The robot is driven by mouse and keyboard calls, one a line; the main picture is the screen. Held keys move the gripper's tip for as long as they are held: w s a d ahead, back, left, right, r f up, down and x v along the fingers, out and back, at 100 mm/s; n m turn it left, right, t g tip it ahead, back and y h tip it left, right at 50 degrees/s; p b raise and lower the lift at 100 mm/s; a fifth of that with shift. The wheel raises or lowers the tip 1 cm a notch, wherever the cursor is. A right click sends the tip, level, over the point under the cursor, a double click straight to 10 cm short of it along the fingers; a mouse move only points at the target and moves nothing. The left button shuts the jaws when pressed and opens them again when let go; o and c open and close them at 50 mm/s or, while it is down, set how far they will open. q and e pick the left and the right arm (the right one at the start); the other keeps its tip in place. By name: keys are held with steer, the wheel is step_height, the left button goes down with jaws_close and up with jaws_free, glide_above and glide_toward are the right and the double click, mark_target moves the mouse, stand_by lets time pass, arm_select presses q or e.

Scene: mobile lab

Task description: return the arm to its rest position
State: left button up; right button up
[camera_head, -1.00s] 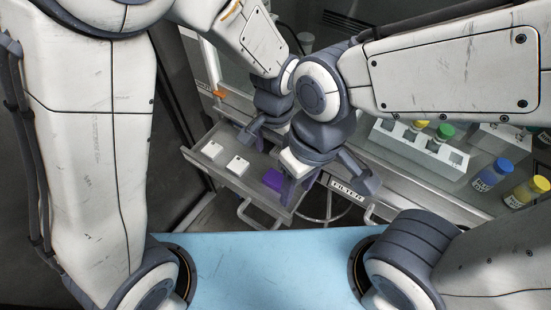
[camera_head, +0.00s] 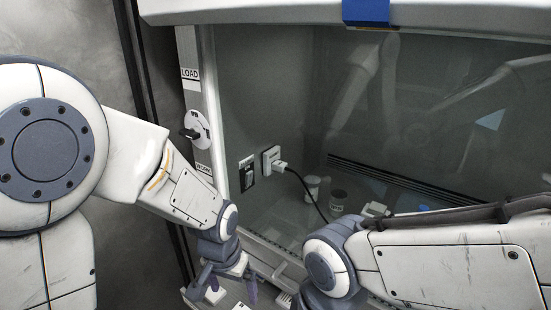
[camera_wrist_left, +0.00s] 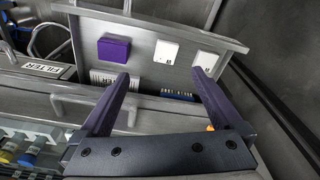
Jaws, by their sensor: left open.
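My left arm comes in from the left in the head view. Its gripper (camera_head: 230,287) points down near the bottom edge, empty, with its fingers apart. The left wrist view shows the two purple fingers (camera_wrist_left: 160,78) wide apart with nothing between them.
A glass-fronted cabinet (camera_head: 262,95) fills the back, with a plug and socket (camera_head: 271,160) and cups (camera_head: 337,200) inside. A dial (camera_head: 197,128) sits on its left post.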

arm_select(q)
steer(key=s+a+r+n+t, duration=0.15)
steer(key=a+n, duration=0.25)
steer(key=a, duration=0.5)
steer(key=s+d+r+m+g+p, duration=0.3)
steer(key=s+d+r+m, duration=0.4)
steer(key=s+d, duration=0.6)
steer(key=shift+s+d+r+m+h, duration=0.2)
steer(key=shift+s+r+m+h, duration=0.15)
steer(key=shift+s+r, duration=0.45)
steer(key=shift+w+r, duration=0.15)
steer(key=shift+w, duration=0.05)
